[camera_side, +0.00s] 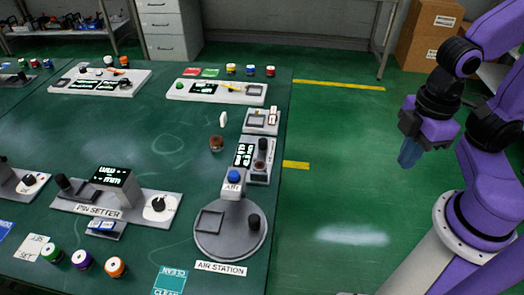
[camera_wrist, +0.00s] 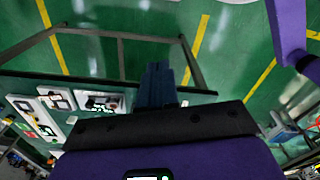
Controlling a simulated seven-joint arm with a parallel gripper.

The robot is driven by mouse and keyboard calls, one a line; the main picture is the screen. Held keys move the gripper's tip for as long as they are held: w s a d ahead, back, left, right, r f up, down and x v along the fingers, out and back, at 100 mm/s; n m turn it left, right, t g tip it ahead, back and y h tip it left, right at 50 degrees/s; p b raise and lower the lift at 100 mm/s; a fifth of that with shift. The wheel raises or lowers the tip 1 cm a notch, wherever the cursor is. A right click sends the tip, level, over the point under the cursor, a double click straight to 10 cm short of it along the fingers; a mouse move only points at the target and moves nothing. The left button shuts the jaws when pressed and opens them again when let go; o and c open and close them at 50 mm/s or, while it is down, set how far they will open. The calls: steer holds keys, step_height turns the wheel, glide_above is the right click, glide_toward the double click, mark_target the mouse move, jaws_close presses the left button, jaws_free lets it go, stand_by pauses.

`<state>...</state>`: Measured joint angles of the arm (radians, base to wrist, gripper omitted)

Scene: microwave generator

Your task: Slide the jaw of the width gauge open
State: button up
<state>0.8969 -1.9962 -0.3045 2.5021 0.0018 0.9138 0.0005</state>
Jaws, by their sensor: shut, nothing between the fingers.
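My gripper (camera_side: 409,153) hangs off the right side of the bench, over the green floor. Its blue fingers are shut and empty, pointing down. In the wrist view the fingertips (camera_wrist: 157,75) are together at the middle. I cannot tell for sure which device is the width gauge; no readable label names it. A grey unit with a lit display (camera_side: 243,155) and a dark knob stands near the bench's right edge. A smaller grey unit (camera_side: 261,121) is just behind it. My gripper is well apart from both and touches nothing.
The green bench (camera_side: 135,130) also holds a round air station (camera_side: 230,245), a pin setter (camera_side: 112,205) with a display, and two panels at the back. Small coloured jars stand in front and behind. The bench middle is clear. Cardboard boxes (camera_side: 428,30) are on the floor behind.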

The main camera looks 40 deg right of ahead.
steer(key=o, duration=0.5)
steer(key=shift+w+a, duration=0.1)
steer(key=o, duration=0.4)
steer(key=shift+w+a, duration=0.25)
steer(key=shift+w, duration=0.1)
steer(key=shift+o, duration=0.2)
steer(key=m, duration=0.1)
glide_above(263, 139)
step_height(263, 139, down, 5)
step_height(263, 139, down, 17)
steer(key=shift+s+a+r, duration=0.1)
steer(key=shift+c, duration=0.4)
jaws_close()
